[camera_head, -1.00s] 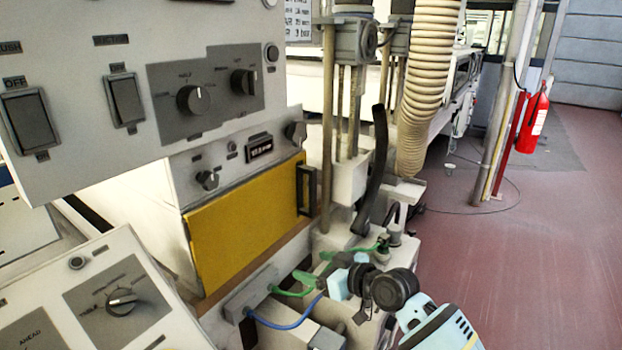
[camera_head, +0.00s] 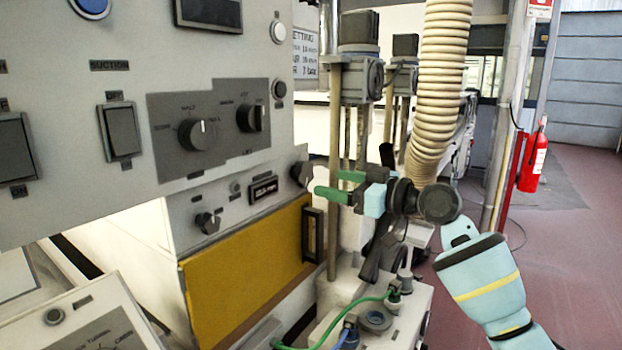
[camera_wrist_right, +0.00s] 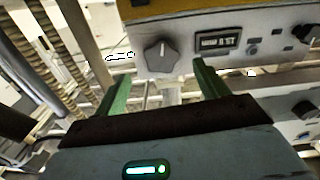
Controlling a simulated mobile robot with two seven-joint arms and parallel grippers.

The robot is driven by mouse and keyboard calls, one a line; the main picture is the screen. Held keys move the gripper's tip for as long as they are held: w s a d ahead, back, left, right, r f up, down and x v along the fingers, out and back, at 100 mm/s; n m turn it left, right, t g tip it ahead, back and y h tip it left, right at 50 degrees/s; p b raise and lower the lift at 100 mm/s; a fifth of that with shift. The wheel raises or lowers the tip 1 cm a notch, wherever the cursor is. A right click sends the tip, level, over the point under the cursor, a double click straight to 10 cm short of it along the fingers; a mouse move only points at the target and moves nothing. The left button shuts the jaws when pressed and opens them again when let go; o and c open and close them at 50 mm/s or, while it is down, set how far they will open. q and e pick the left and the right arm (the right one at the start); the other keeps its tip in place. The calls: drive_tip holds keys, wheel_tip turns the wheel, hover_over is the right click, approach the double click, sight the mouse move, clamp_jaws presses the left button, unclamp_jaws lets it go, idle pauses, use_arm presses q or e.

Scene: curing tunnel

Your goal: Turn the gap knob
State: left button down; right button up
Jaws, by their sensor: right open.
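A dark grey knob (camera_head: 302,173) sits at the right end of the small panel above the yellow door. No readable label shows on it, so I cannot confirm it is the gap knob. My right gripper (camera_head: 328,184) is open and empty, just right of this knob, with its green fingers pointing at it. In the right wrist view the knob (camera_wrist_right: 161,51) appears ahead of and between the two spread fingers of the gripper (camera_wrist_right: 160,70), apart from them. My left gripper is out of view.
The small panel also has a display (camera_head: 264,189) and another knob (camera_head: 207,222). The large panel above carries two more knobs (camera_head: 198,134) and switches. A vertical post (camera_head: 334,120) stands close by the fingers, and a ribbed hose (camera_head: 441,85) hangs behind the arm.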

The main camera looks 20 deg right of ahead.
sight(307, 178)
drive_tip(key=x, duration=0.6)
drive_tip(key=shift+p, duration=0.3)
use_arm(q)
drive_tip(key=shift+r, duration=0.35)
use_arm(e)
drive_tip(key=shift+w+a, duration=0.4)
drive_tip(key=shift+c, duration=0.2)
drive_tip(key=c, duration=0.9)
drive_tip(key=shift+r+m+p, duration=0.1)
drive_tip(key=shift+m+p, duration=0.3)
drive_tip(key=shift+m, duration=0.2)
drive_tip(key=shift+c, duration=0.2)
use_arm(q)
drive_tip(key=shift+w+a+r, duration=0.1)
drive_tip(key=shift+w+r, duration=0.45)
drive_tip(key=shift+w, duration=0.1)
use_arm(e)
drive_tip(key=shift+m, duration=0.3)
